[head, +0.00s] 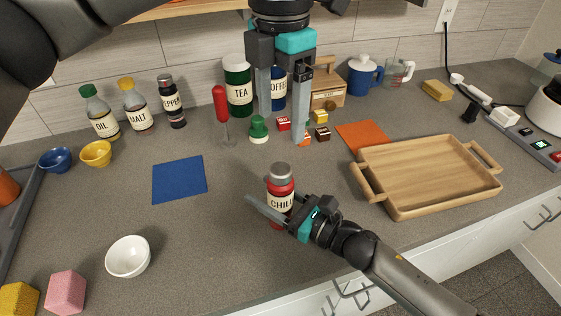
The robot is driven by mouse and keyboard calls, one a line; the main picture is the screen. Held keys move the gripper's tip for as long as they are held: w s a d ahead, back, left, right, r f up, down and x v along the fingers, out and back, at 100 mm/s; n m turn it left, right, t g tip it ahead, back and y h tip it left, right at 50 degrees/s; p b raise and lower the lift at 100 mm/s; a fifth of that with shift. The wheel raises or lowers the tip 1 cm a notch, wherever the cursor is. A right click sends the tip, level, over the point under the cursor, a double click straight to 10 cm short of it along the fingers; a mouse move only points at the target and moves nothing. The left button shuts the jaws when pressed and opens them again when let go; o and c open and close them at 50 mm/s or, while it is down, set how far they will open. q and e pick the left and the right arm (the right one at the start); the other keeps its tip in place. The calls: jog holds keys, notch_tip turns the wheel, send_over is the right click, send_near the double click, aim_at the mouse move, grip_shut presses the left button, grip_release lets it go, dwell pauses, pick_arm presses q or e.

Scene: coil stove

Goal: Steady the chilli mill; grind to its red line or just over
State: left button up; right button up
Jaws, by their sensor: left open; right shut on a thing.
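The chilli mill (281,182) stands upright near the front middle of the counter. It has a red body with a pale CHILLI label and a grey cap. My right gripper (268,212) is shut on the mill's lower body, coming in from the front right. My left gripper (286,138) is open and empty, pointing down over the counter behind the mill, with its fingers apart. The red line is not discernible in this view.
A wooden tray (428,207) lies to the right. A green-capped shaker (259,128) and small boxes (283,123) sit around my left fingers. Bottles, including the pepper mill (171,103), line the back.

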aim_at(281, 168)
pick_arm(q)
notch_tip(281, 168, down, 11)
jog(key=shift+r, duration=0.15)
jog(key=shift+c, duration=0.3)
grip_shut()
dwell(0.5)
jog(key=shift+m, duration=0.3)
jog(key=m, duration=0.4)
jog(key=shift+m, duration=0.3)
jog(key=m, duration=0.5)
dwell(0.5)
